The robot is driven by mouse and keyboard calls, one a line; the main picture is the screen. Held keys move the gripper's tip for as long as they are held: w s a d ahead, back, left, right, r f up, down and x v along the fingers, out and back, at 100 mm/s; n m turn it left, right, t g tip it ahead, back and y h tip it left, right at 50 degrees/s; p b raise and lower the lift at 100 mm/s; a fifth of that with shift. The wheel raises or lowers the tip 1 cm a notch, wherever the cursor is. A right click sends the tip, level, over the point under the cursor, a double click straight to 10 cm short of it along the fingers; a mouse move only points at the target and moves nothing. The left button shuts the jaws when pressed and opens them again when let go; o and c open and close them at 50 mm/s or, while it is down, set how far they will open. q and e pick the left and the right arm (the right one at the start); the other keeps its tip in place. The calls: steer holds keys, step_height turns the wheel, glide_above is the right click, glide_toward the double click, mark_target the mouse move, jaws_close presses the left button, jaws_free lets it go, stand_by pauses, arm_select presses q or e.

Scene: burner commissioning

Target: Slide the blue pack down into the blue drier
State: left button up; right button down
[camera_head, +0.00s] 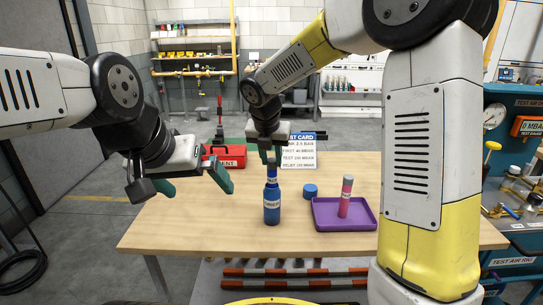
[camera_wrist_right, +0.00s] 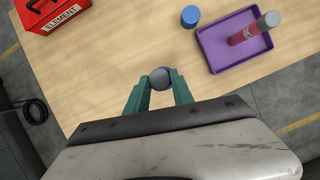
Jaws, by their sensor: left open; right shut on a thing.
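The blue drier (camera_head: 272,208) stands upright on the wooden table, a bottle-shaped body with a white label. The blue pack (camera_head: 272,173), a slim cylinder with a pale label, is upright directly above the drier, its lower end at the mouth. I cannot tell whether it is inside the neck. My right gripper (camera_head: 268,154) is shut on the pack's upper part. In the right wrist view the pack's round grey top (camera_wrist_right: 159,77) shows between the green fingers and hides the drier below. My left gripper (camera_head: 193,184) is open and empty, left of the drier.
A blue cap (camera_head: 310,190) lies right of the drier. A purple tray (camera_head: 325,222) holds an upright pink-and-grey cylinder (camera_head: 346,196). A red ELEMENT box (camera_head: 228,156) and a test card (camera_head: 299,150) stand behind. The table's front left is clear.

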steer(key=c, duration=1)
jaws_free()
steer(key=v, duration=0.7)
steer(key=shift+s+r, duration=0.2)
steer(key=shift+r, duration=0.15)
